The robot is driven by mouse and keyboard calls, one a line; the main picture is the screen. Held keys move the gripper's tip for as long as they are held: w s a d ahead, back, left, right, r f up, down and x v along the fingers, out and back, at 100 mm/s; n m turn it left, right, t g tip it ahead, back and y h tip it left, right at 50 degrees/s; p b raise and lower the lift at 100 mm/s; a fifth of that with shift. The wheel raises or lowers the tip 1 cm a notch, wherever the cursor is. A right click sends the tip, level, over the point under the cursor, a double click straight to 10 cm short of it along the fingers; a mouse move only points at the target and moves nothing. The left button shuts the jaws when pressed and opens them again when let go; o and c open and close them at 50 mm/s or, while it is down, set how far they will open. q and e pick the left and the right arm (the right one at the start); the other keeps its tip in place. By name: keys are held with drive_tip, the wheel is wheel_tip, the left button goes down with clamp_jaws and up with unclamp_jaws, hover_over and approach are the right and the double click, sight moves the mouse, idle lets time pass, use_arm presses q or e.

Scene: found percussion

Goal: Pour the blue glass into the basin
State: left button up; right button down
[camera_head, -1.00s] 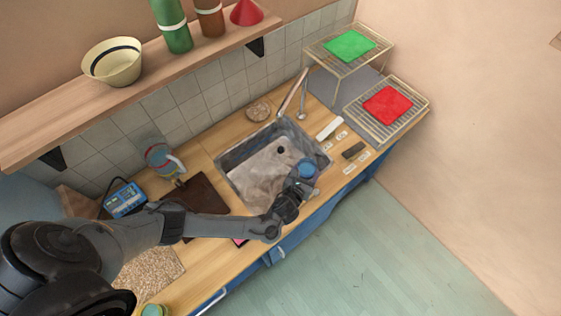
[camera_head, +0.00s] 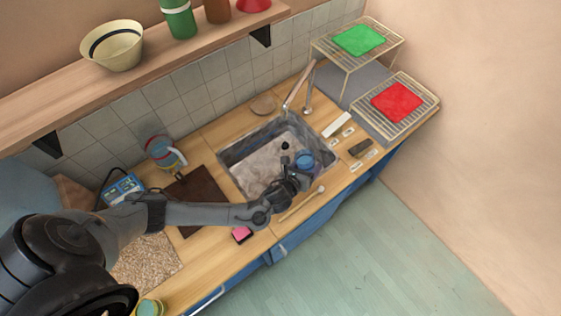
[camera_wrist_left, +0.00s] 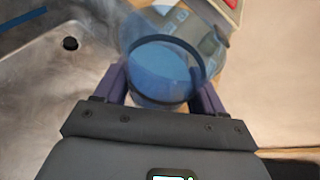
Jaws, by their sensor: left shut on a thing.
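The blue glass (camera_head: 304,161) is held by my left gripper (camera_head: 295,170) over the near right part of the basin (camera_head: 232,157). In the left wrist view the glass (camera_wrist_left: 165,72) sits between the two purple fingers of my left gripper (camera_wrist_left: 165,88), and I look down at its round rim. The glass is see-through and blue. I cannot tell how full it is. The grey basin (camera_wrist_left: 55,75) with its dark drain hole shows to the left of the glass in that view. My right gripper is not in view.
A tap (camera_head: 300,90) stands behind the basin. A wooden stick (camera_head: 302,204) lies at the counter's front edge, and a pink item (camera_head: 242,234) lies nearby. A dark board (camera_head: 205,190) lies left of the basin. Wire racks with a green cloth (camera_head: 358,39) and a red cloth (camera_head: 397,102) stand right.

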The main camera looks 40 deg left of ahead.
use_arm(q)
drive_tip(key=shift+a+f+n+h+b, duration=0.6)
drive_tip(key=shift+a+n+b, duration=0.15)
drive_tip(key=shift+b, duration=0.9)
drive_tip(key=shift+a+f+n+b, duration=0.1)
drive_tip(key=shift+n+b, duration=0.15)
drive_tip(key=shift+b, duration=0.05)
drive_tip(key=shift+a, duration=0.1)
drive_tip(key=shift+h, duration=0.3)
drive_tip(key=shift+a+n+b, duration=0.25)
drive_tip(key=shift+n+b, duration=0.05)
drive_tip(key=shift+b, duration=0.15)
drive_tip(key=shift+s+d+f, duration=0.1)
drive_tip(key=shift+d, duration=0.05)
